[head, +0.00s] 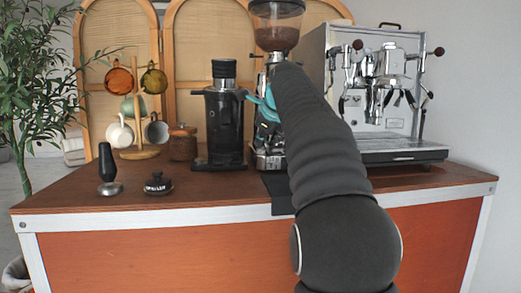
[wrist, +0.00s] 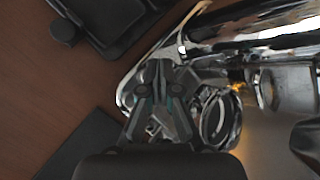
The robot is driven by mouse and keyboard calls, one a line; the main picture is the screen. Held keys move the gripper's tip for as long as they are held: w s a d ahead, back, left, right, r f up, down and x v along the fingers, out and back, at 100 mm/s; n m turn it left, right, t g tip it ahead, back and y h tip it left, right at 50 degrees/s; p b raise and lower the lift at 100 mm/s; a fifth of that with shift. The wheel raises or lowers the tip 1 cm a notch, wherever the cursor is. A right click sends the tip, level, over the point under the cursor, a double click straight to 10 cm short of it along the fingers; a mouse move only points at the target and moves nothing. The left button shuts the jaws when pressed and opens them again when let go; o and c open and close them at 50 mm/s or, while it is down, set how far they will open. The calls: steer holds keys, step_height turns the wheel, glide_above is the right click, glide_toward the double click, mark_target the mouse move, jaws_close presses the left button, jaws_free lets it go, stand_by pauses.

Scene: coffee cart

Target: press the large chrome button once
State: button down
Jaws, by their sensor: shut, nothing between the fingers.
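The chrome coffee grinder (head: 268,158) stands at the middle of the cart, with a clear hopper of beans on top. My arm covers much of its front in the head view. My gripper (head: 262,103), with teal parts, is in front of the grinder's upper body. In the wrist view my gripper (wrist: 157,68) is shut and empty, its fingertips over the shiny chrome body (wrist: 240,42). I cannot tell whether they touch it. A chrome ring (wrist: 217,118) shows just right of the fingers. I cannot make out the large chrome button; it may be hidden behind my gripper.
A black grinder (head: 222,130) stands close on the left. The espresso machine (head: 375,95) stands on the right. A mug rack (head: 145,150) is behind. The front-left countertop (head: 215,188) is mostly free.

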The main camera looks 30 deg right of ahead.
mark_target(261, 149)
steer(key=shift+f, duration=0.3)
steer(key=shift+r, duration=0.1)
stand_by(0.4)
steer(key=shift+r+p, duration=0.85)
steer(key=shift+p, duration=0.1)
steer(key=shift+r+p, duration=0.95)
steer(key=shift+r, duration=1.5)
